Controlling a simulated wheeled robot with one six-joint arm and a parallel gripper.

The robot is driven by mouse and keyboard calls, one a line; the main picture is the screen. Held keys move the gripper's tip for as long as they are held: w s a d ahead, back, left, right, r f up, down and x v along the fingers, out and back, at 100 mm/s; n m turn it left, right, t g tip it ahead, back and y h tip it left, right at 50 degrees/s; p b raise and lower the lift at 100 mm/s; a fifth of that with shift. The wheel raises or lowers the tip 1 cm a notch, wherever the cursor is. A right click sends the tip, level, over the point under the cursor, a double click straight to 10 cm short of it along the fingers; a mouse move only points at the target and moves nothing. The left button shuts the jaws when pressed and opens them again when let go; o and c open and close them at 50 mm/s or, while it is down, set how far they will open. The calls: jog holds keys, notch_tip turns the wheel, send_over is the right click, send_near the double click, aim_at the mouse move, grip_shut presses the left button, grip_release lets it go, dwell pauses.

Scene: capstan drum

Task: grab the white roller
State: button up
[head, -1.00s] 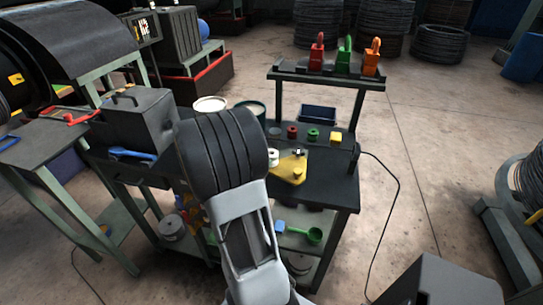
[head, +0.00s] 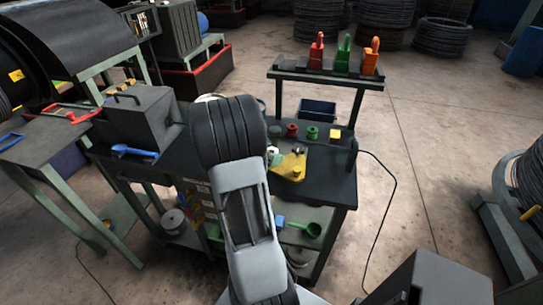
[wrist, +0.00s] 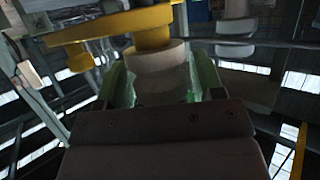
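The white roller (wrist: 158,72) shows in the wrist view as a pale, shaded cylinder under a yellow part (wrist: 148,27). My gripper (wrist: 162,82) has its two green fingers on either side of the roller, with a narrow gap seeming to show at each side, so it looks open around it. In the head view the yellow bracket (head: 291,167) lies on the dark bench top, and a small pale bit of the roller (head: 273,150) shows at its left edge. My arm hides the gripper and most of the roller there.
The bench (head: 325,188) also bears a red spool (head: 292,130), a green spool (head: 312,133) and a yellow block (head: 335,134). A rack (head: 290,74) with red, green and orange pieces rises behind. A grey box (head: 140,117) stands left. Open floor lies right.

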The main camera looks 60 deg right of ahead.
jog(key=c, duration=0.7)
jog(key=shift+r, duration=0.1)
jog(key=shift+c, duration=0.2)
